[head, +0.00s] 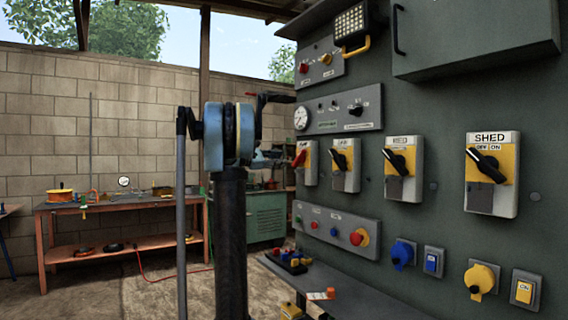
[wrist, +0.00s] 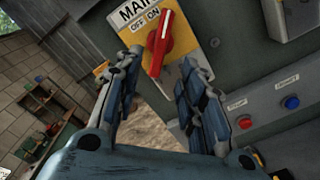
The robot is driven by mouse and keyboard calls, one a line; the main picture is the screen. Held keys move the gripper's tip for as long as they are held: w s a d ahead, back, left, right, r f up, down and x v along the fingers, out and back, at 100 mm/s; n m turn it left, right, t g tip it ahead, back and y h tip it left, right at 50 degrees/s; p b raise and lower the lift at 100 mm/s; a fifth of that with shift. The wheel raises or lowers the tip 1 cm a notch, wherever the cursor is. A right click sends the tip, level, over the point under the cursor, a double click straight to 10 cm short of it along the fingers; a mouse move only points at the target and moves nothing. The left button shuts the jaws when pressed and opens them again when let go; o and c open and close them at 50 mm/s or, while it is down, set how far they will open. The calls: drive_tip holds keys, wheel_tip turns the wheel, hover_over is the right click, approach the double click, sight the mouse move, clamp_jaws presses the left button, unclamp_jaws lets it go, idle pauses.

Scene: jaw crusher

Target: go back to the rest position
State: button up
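My gripper (wrist: 155,95) is in the wrist view with its two fingers spread apart and nothing between them. Just beyond its fingertips is the MAIN isolator switch (wrist: 187,25), a yellow and white box with a red rotary handle (wrist: 160,43). I cannot tell whether a fingertip touches it. In the head view my gripper (head: 272,160) is small and partly hidden behind my arm, close to the same red-handled switch (head: 306,161) at the panel's left edge.
The grey panel (head: 450,235) fills the right, with several more switches, including the SHED switch (head: 492,172). A shelf (head: 345,295) with small parts juts out below. A workbench (head: 120,203) stands at the back left. The floor at lower left is clear.

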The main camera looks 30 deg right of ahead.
drive_tip(key=shift+a, duration=0.55)
drive_tip(key=s+a+f+m+y, duration=0.3)
drive_tip(key=s+a+f+y, duration=0.3)
drive_tip(key=s+a+f, duration=0.7)
drive_tip(key=s+a+f+m+y, duration=0.3)
drive_tip(key=s+a+f+y, duration=0.3)
drive_tip(key=s+a+f, duration=0.7)
drive_tip(key=s+a+f+m+y, duration=0.3)
drive_tip(key=s+a+f+y, duration=0.3)
drive_tip(key=s+a+f, duration=0.7)
wheel_tip(320, 180, down, 8)
drive_tip(key=shift+s+a+f+m+t, duration=0.25)
drive_tip(key=shift+s+a+m+t, duration=0.1)
drive_tip(key=shift+s, duration=0.8)
drive_tip(key=shift+d, duration=0.15)
drive_tip(key=shift+c, duration=0.4)
